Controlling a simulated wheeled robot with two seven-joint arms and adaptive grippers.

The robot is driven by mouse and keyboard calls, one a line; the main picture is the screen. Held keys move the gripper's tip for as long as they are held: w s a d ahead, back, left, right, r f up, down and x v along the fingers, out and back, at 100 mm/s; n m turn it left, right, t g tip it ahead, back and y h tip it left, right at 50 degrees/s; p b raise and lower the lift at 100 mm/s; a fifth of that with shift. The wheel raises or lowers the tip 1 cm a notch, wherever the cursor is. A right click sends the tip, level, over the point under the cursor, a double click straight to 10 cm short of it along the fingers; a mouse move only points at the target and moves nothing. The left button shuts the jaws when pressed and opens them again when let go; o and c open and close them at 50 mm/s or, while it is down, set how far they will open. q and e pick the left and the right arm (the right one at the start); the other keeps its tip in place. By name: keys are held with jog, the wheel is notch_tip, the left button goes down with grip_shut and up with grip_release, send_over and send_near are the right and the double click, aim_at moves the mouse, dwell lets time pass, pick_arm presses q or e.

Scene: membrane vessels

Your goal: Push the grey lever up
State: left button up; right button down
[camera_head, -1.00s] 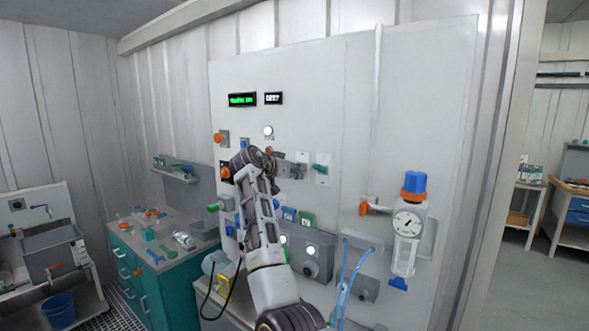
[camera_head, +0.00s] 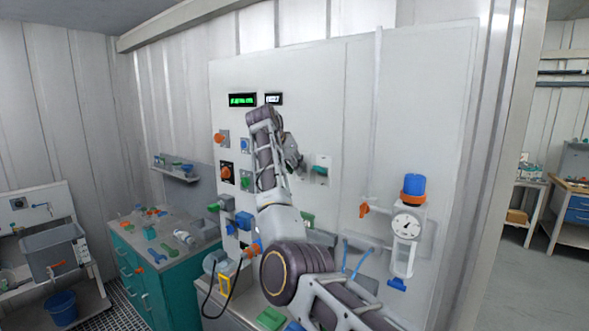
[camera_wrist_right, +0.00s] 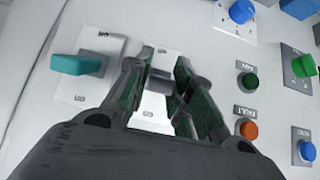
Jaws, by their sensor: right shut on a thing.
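The grey lever (camera_wrist_right: 160,76) sits on a white plate (camera_wrist_right: 154,108) in the right wrist view. My right gripper (camera_wrist_right: 163,72) has its fingers on either side of the lever and is shut on it. In the head view my right gripper (camera_head: 296,160) is at the wall panel, just left of a teal lever (camera_head: 320,170), and it hides the grey lever. The teal lever (camera_wrist_right: 78,64) also shows beside the gripper in the right wrist view. My left gripper is not in view.
The white panel (camera_head: 420,110) carries orange, green and blue knobs near my arm. A gauge unit (camera_head: 406,225) with a blue cap is mounted at right. A teal cabinet (camera_head: 150,290) with loose items on top stands at left. The upper right panel is clear.

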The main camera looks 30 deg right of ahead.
jog(key=shift+d+r+y, duration=0.1)
jog(key=shift+r+y, duration=0.25)
jog(key=shift+y, duration=0.05)
dwell(0.4)
jog(key=c, duration=1.2)
grip_release()
jog(key=shift+f, duration=0.15)
jog(key=shift+c, duration=0.2)
jog(key=v, duration=1.2)
jog(key=shift+w, duration=0.25)
